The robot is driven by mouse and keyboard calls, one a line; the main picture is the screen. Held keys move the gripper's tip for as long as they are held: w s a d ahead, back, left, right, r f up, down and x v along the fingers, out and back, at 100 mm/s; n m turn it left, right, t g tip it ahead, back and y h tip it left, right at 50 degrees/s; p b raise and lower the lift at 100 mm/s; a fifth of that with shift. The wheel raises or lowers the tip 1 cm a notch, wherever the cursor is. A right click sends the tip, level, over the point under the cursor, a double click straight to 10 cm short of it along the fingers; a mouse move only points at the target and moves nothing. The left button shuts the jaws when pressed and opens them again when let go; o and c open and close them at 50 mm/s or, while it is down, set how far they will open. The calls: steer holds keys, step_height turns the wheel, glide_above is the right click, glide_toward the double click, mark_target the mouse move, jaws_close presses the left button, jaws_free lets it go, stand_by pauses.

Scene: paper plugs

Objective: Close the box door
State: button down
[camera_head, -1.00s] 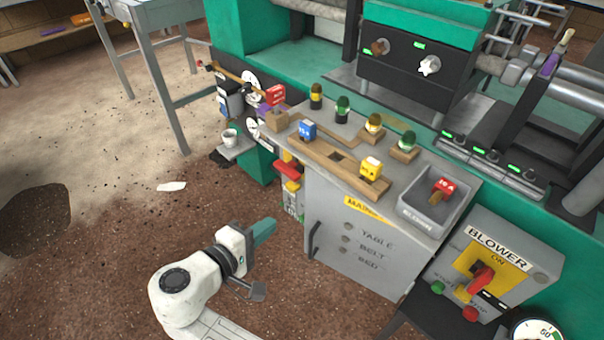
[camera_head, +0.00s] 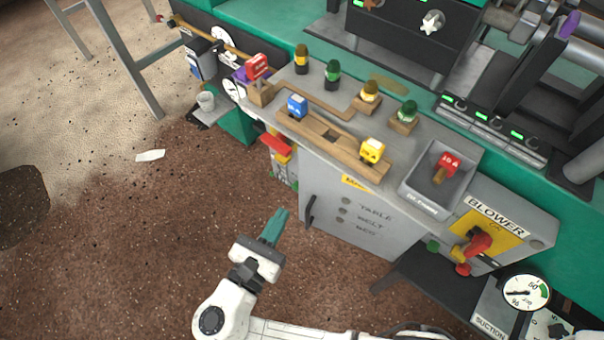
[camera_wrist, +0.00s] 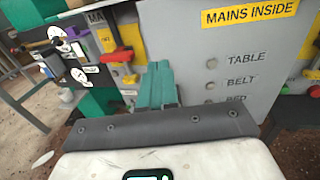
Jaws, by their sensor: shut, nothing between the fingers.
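The grey box door (camera_head: 375,238) stands below the worktop, marked TABLE, BELT and BED. Its dark handle (camera_head: 309,211) is near the left edge. In the wrist view the door (camera_wrist: 190,55) fills the upper right, with a yellow MAINS INSIDE label (camera_wrist: 250,14). I cannot tell whether the door is flush with its frame. My gripper (camera_head: 279,219) is shut and empty, left of the handle and apart from it in the head view. Its teal fingers (camera_wrist: 158,72) overlap the door's left edge in the wrist view and hide part of it.
A red lever switch (camera_head: 275,147) is left of the door. Plugs and a wooden rack (camera_head: 330,138) sit on the worktop above. A grey bin (camera_head: 415,188) and the blower panel (camera_head: 495,230) are to the right.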

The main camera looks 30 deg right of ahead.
mark_target(309, 168)
steer(key=x, duration=1.1)
steer(key=shift+b, duration=0.4)
steer(key=w+d+m+g+h, duration=0.2)
steer(key=w+d+m+g, duration=0.1)
steer(key=d, duration=0.3)
steer(key=shift+w+g, duration=0.45)
steer(key=shift+g, duration=0.15)
steer(key=shift+d+r, duration=0.1)
steer(key=shift+d, duration=0.15)
